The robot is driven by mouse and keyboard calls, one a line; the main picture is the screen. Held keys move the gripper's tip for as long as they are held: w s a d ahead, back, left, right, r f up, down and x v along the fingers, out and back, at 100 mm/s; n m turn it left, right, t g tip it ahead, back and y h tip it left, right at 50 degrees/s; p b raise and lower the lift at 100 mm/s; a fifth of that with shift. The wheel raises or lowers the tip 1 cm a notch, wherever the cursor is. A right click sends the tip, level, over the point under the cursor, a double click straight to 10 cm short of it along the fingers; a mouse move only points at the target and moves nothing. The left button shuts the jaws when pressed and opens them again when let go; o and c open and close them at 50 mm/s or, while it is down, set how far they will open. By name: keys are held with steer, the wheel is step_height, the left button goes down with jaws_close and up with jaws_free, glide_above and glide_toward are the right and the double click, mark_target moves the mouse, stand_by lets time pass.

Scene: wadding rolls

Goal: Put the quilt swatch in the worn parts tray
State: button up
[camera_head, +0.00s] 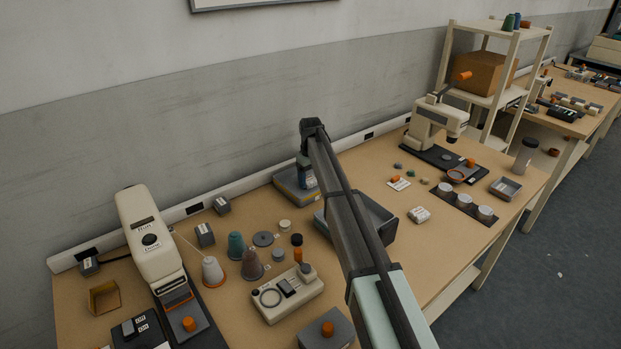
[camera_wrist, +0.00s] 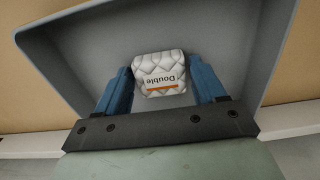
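The quilt swatch (camera_wrist: 160,72) is a pale, quilted square with an orange stripe and a label reading "Double", upside down in the wrist view. My gripper (camera_wrist: 160,78) has its two blue fingers on either side of it, and they look closed against its edges. Behind the swatch lies the inside of a wide grey tray (camera_wrist: 90,35) with sloping walls. I cannot read a label on this tray. In the head view my arm hides much of a grey tray (camera_head: 381,211), and the swatch cannot be made out clearly there.
A cream machine (camera_head: 150,240) stands at the left of the bench, with thread cones (camera_head: 213,272) beside it. Another machine (camera_head: 433,120), a row of white-topped cups (camera_head: 465,202) and a small tray (camera_head: 506,188) are at the right. The wall rail (camera_head: 270,180) runs behind.

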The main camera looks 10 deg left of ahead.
mark_target(311, 180)
steer(key=shift+o, duration=1.1)
step_height(311, 180, up, 12)
steer(key=shift+r, duration=0.15)
steer(key=shift+d, duration=0.1)
